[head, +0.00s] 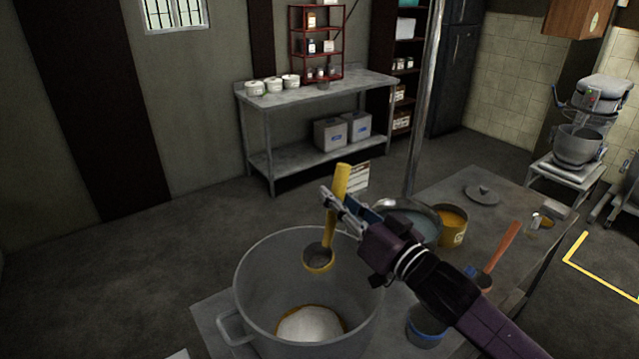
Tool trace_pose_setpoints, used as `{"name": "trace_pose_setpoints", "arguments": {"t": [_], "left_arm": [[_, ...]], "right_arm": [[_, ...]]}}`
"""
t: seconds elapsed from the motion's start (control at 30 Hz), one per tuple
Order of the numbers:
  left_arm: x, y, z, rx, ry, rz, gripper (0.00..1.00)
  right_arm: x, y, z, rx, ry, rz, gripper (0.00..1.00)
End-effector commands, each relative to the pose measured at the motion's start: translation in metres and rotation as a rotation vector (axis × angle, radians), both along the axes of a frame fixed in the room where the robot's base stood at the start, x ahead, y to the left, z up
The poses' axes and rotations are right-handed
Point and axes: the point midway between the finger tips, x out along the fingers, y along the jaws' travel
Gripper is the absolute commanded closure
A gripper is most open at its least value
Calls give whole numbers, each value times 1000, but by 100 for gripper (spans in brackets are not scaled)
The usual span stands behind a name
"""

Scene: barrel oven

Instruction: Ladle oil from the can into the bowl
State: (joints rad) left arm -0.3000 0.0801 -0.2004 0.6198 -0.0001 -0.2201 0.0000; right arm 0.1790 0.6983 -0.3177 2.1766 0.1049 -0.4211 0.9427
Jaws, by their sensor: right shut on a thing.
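My right gripper (333,203) is shut on the yellow handle of a ladle (319,258). The ladle hangs upright, its cup low and inside the rim of a large deep metal bowl (262,293). White powder with a yellow-orange ring around it lies at the bottom of the bowl. Whether the ladle's cup holds oil I cannot tell. The can (453,236), yellow with an orange-yellow top surface, stands on the table to the right, behind my right arm. My left gripper is not in view.
A wide metal pan (426,218) stands beside the can, partly hidden by my arm. A lid (482,194), a red-handled tool (502,243) and a blue-rimmed tub (427,330) are on the table (470,207). A metal pole (425,95) rises behind it.

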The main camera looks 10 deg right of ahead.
Motion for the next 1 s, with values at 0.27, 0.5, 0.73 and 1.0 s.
{"name": "trace_pose_setpoints", "arguments": {"t": [0.27, 0.5, 0.73, 1.0], "left_arm": [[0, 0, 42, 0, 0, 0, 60], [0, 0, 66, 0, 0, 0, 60], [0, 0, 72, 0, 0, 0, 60], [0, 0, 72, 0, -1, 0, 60]], "right_arm": [[17, -20, -16, 228, 189, 1, 100], [16, -19, 7, 221, 184, 2, 100], [16, -19, 13, 218, 183, 2, 100], [16, -19, 12, 217, 183, 2, 100]]}}
